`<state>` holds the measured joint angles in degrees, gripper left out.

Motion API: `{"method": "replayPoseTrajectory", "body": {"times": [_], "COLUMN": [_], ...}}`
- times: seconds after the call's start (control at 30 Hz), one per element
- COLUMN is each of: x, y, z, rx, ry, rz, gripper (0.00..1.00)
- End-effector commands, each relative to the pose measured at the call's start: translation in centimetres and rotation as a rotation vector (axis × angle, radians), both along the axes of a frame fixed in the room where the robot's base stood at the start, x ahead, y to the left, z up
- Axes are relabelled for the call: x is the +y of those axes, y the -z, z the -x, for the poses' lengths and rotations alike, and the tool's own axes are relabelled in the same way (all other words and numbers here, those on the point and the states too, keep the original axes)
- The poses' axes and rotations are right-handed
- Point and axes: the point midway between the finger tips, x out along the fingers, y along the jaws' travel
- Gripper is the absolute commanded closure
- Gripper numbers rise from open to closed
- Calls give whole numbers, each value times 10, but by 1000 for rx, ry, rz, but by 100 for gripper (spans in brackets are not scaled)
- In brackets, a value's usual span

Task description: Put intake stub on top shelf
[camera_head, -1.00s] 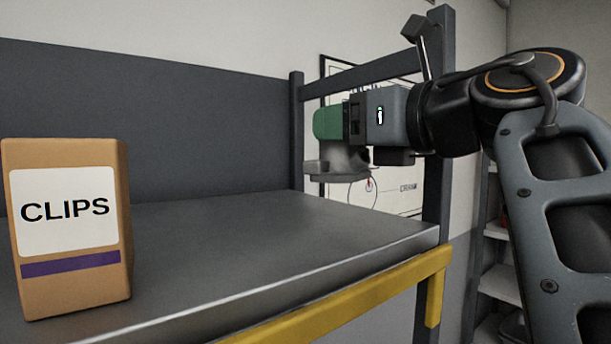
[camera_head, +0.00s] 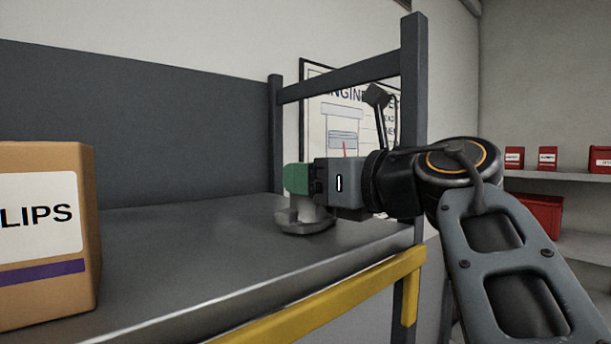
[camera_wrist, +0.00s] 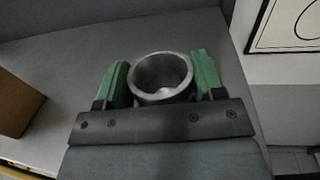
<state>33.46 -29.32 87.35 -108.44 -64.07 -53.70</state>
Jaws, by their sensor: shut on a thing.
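The intake stub (camera_head: 304,218) is a grey metal piece with a flanged base and a round open tube. In the wrist view its open mouth (camera_wrist: 161,76) faces the camera between the two green fingers. My gripper (camera_head: 297,180) is shut on the stub's tube and holds it upright. The stub's flange is at or just above the grey shelf top (camera_head: 190,240), near its right end; I cannot tell whether it touches. The far side of the stub is hidden.
A cardboard CLIPS box (camera_head: 45,235) stands on the shelf at the left. A grey upright post (camera_head: 413,120) and yellow front beam (camera_head: 330,300) bound the right end. The shelf between box and stub is clear. Red bins (camera_head: 540,215) stand on another rack at the right.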

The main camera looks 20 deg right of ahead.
Motion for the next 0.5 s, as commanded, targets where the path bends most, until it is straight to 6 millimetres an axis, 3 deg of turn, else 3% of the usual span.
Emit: {"method": "replayPoseTrajectory", "body": {"times": [0.23,0.27,0.5], "x": [0,0,0], "y": [5,4,3], "z": [0,0,0], "rx": [-1,0,0], "ry": [0,0,0], "rz": [0,0,0], "gripper": [71,35,12]}}
